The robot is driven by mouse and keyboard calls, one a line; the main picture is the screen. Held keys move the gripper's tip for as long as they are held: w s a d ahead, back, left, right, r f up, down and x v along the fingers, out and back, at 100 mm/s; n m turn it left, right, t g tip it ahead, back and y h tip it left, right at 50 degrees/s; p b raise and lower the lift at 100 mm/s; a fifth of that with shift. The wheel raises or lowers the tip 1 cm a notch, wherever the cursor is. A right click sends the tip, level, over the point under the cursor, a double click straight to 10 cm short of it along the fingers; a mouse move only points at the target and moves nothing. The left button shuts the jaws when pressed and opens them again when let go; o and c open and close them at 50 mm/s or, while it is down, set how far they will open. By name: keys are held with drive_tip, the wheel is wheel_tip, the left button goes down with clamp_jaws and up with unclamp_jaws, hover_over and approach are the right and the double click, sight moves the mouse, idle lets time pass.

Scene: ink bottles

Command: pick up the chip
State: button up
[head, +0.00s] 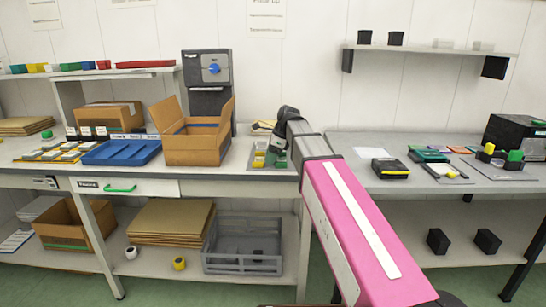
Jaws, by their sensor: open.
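My pink arm reaches from the lower right to the left workbench. My gripper (278,157) is at its far end, low over a grey mat (256,167) at the bench's right end. It is open, though its fingers are small and partly hidden by the wrist. Small yellow and green items (261,154) stand on the mat just left of the gripper. I cannot make out a chip for certain; it may be too small or hidden behind the gripper.
An open cardboard box (192,150) and a blue tray (121,152) stand left of the gripper. A black-and-grey machine (208,85) stands behind the box. The right table (350,141) holds a black-and-yellow box (390,168), a green-topped box (429,155) and bottles.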

clamp_jaws()
